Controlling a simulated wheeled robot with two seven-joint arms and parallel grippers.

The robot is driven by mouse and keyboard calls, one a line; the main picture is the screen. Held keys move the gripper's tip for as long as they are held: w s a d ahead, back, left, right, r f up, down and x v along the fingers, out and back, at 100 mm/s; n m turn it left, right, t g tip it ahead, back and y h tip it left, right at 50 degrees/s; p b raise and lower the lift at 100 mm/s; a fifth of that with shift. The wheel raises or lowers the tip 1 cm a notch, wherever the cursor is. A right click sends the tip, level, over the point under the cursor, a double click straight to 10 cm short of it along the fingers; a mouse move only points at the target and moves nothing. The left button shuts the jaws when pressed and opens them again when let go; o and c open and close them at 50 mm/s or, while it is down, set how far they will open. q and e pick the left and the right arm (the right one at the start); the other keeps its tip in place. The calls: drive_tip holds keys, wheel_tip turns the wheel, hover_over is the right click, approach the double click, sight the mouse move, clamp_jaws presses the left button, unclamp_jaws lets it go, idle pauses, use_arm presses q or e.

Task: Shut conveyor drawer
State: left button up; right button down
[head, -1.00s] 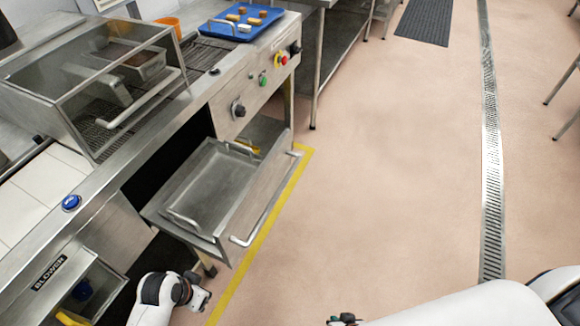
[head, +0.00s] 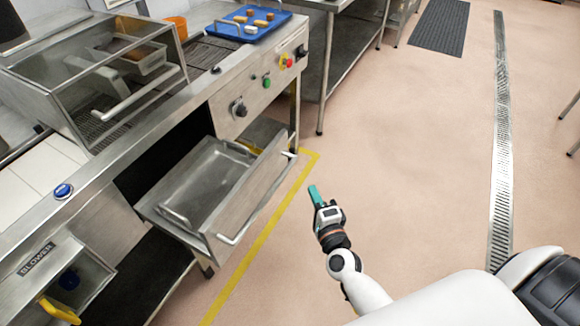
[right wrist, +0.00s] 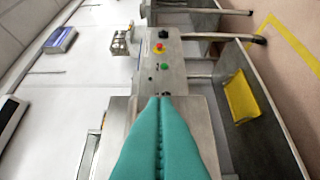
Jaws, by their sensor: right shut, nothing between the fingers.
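The conveyor drawer is a steel tray drawer (head: 265,193) pulled out from under the conveyor machine, with a long bar handle on its front and an inner tray (head: 205,180) with small handles. In the right wrist view the drawer (right wrist: 262,125) shows at the right, with a yellow item inside. My right gripper (head: 314,193) has teal fingers, shut and empty. It is over the floor to the right of the drawer front, apart from it. The fingers also fill the lower middle of the right wrist view (right wrist: 157,130). My left gripper is not in view.
A blue tray (head: 283,17) with several small pieces lies on the machine top. The panel holds a black knob, a green button (head: 266,82) and a red one. A blower drawer (head: 75,285) stands open at lower left. The floor (head: 410,150) at right is clear.

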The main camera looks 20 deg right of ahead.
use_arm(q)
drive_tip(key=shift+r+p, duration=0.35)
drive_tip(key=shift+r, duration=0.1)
use_arm(e)
drive_tip(key=w+a, duration=0.1)
drive_tip(key=w, duration=1)
drive_tip(key=shift+a, duration=0.25)
drive_tip(key=shift+w, duration=0.15)
